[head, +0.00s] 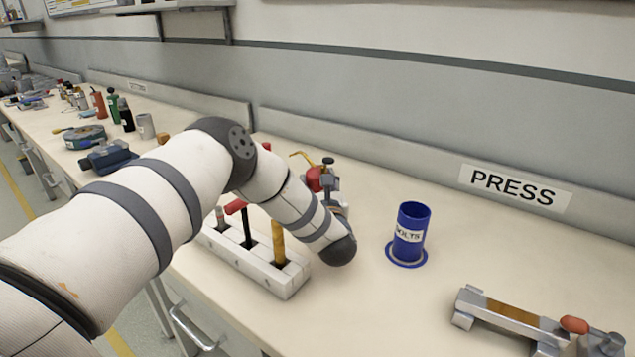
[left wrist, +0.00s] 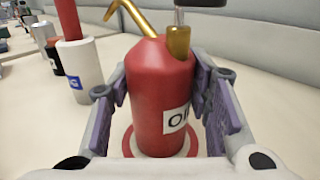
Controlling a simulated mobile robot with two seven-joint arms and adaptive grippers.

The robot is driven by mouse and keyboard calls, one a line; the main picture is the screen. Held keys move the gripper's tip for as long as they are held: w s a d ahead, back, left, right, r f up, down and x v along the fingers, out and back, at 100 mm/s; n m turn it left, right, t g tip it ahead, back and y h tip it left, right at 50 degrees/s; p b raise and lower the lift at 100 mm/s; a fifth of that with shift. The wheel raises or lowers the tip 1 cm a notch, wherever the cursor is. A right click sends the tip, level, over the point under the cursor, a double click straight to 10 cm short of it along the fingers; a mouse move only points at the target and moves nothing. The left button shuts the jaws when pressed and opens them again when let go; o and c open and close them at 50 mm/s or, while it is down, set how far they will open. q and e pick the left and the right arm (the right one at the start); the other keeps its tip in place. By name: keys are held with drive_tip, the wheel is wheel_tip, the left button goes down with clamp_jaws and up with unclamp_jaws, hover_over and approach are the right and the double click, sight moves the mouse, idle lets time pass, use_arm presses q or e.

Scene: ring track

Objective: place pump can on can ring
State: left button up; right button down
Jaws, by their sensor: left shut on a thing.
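The pump can is a red can (left wrist: 160,105) with a brass spout, a brass pump fitting and a white label reading "OI…". It is upright between the purple finger pads of my left gripper (left wrist: 162,90), which is shut on it. A red ring on white (left wrist: 133,150) shows around the can's base; I cannot tell whether the base touches the surface. In the head view the can (head: 314,179) is partly hidden behind my left arm, and the left gripper (head: 332,188) shows beside it. My right gripper is not in view.
A blue "BOLTS" cup (head: 410,232) stands on a blue ring to the right. A white tool block (head: 255,262) is in front of my arm. A metal clamp-like fixture (head: 535,320) lies at front right. Several items line the bench at far left.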

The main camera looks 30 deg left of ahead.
use_arm(q)
drive_tip(key=o, duration=1.3)
drive_tip(key=shift+f, duration=0.2)
drive_tip(key=shift+r, duration=0.3)
drive_tip(key=v, duration=1.2)
drive_tip(key=shift+f, duration=0.1)
